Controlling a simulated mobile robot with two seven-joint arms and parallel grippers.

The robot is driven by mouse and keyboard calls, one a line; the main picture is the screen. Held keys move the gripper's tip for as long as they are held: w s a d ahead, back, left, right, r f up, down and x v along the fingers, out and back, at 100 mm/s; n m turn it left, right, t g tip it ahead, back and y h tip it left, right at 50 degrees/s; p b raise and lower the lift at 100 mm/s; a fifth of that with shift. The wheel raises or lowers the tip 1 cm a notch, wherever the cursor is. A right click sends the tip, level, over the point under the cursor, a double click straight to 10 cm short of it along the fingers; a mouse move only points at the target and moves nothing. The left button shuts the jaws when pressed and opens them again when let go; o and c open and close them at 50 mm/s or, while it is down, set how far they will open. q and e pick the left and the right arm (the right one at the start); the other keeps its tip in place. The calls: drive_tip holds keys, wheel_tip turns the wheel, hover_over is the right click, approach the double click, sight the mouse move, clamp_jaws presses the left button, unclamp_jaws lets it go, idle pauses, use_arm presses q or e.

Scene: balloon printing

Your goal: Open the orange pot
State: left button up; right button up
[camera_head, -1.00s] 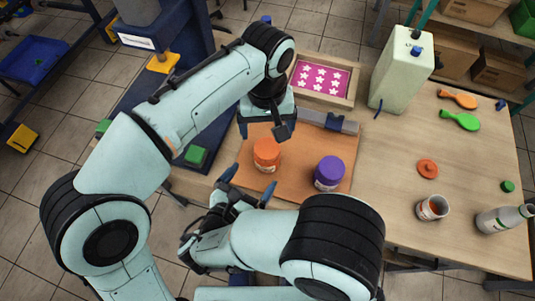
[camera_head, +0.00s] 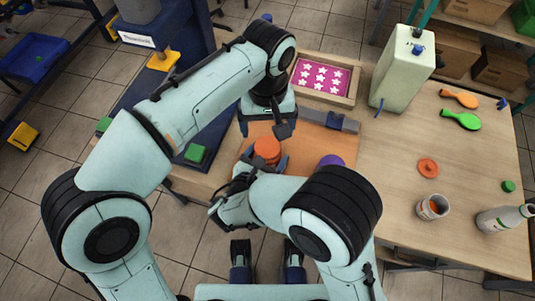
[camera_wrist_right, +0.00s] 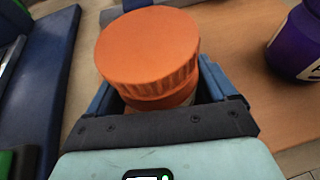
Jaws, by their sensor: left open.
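The orange pot (camera_head: 267,149) has a ridged orange lid and stands upright on the brown board (camera_head: 300,140). My right gripper (camera_head: 264,160) is low at the pot, with one blue finger on each side of it. In the right wrist view, the orange lid (camera_wrist_right: 150,50) rises above the fingers. The pot's lower body is mostly hidden, and I cannot tell whether the fingers touch it. My left gripper (camera_head: 268,122) is open and empty, pointing down over the board just behind the pot.
A purple pot (camera_head: 331,161) stands right of the orange pot, partly hidden by my right arm; it also shows in the wrist view (camera_wrist_right: 297,42). Behind are a grey-blue bar (camera_head: 341,122) and a tray of white stars (camera_head: 353,88). A loose orange lid (camera_head: 428,168) and an open cup (camera_head: 432,207) lie further right.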

sight(268, 146)
clamp_jaws()
use_arm(q)
drive_tip(key=m, duration=0.4)
drive_tip(key=shift+d+f, duration=0.15)
drive_tip(key=shift+f, duration=0.15)
drive_tip(key=m, duration=0.5)
drive_tip(key=shift+r, duration=0.15)
drive_tip(key=shift+f, duration=3.9)
drive_tip(key=c, duration=1.1)
